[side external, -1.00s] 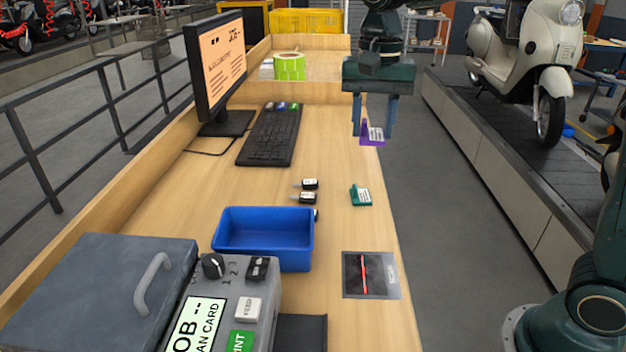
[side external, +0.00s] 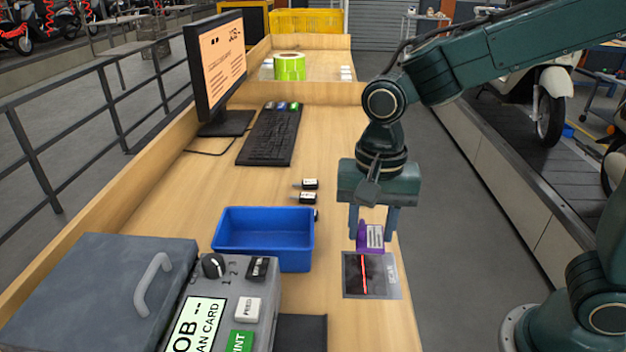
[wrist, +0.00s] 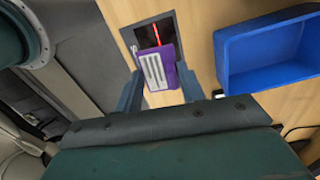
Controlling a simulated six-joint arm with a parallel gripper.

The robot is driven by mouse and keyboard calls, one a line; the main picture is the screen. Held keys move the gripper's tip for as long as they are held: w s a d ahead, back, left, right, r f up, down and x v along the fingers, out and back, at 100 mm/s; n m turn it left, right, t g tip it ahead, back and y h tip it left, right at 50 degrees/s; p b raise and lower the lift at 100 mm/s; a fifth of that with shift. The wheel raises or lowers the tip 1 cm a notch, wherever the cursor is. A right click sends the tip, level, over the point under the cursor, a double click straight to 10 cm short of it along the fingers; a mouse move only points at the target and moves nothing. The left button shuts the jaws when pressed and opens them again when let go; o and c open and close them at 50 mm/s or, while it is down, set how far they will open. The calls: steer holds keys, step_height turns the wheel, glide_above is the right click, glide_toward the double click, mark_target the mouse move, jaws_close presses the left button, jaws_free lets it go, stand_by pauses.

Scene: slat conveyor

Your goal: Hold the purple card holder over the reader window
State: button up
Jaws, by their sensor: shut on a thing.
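The purple card holder (side external: 371,237) has a white printed label on its face. My gripper (side external: 373,234) is shut on it, with one finger on each side. It appears just above the far edge of the reader window, apart from it as far as I can tell. The reader window (side external: 356,283) is a dark square with a red line, set in the bench near its right edge. In the wrist view the card holder (wrist: 156,70) sits between the fingers and covers the near part of the reader window (wrist: 147,33).
A grey machine (side external: 230,305) with knob and buttons is at the front left. A keyboard (side external: 268,138) and monitor (side external: 215,65) stand farther back. The bench drops off at its right edge.

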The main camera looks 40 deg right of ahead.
mark_target(370, 240)
steer(key=shift+f, duration=0.2)
steer(key=shift+f, duration=3)
steer(key=shift+r, duration=0.15)
steer(key=shift+r, duration=2.9)
